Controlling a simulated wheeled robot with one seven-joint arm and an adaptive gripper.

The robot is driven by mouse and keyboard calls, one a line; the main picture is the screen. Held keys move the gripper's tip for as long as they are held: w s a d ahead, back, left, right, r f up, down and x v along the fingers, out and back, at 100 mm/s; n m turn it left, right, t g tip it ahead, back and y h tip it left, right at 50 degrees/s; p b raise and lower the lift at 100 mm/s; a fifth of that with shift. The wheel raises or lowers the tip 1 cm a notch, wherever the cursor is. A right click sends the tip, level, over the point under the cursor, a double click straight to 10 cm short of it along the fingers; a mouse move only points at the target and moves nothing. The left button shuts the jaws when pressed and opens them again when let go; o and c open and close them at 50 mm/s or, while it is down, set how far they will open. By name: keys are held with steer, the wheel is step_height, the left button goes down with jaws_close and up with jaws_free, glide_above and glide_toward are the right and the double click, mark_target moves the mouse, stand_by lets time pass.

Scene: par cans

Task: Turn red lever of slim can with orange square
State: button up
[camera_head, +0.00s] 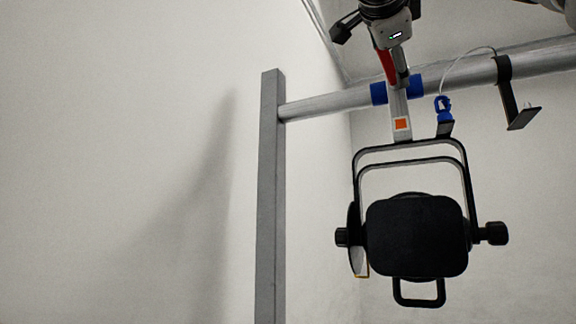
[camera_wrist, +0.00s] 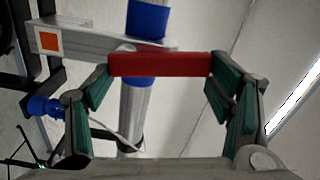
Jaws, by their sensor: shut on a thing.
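The slim can (camera_head: 417,237) is a black lamp hanging from a black yoke. Its silver clamp (camera_head: 400,108) carries an orange square (camera_head: 401,124) and hangs on the pipe between blue bands. The red lever (camera_head: 385,68) stands at the top of the clamp, partly hidden by my gripper (camera_head: 393,70). In the wrist view the red lever (camera_wrist: 160,64) lies crosswise, its ends between the two fingertips of my gripper (camera_wrist: 162,68), which is shut on it. The clamp's orange square (camera_wrist: 47,41) is at the upper left there.
A silver pipe (camera_head: 330,104) runs across to a grey post (camera_head: 270,200). A blue fitting (camera_head: 443,109) with a thin cable is just right of the clamp. An empty black hook bracket (camera_head: 511,98) hangs farther right. The left side is bare wall.

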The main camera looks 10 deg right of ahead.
steer(key=shift+s+d+f+m, duration=0.1)
steer(key=shift+d+f+m, duration=0.1)
steer(key=shift+m, duration=0.6)
steer(key=o, duration=1.7)
steer(key=shift+r, duration=0.1)
steer(key=v, duration=1.2)
steer(key=shift+d, duration=0.1)
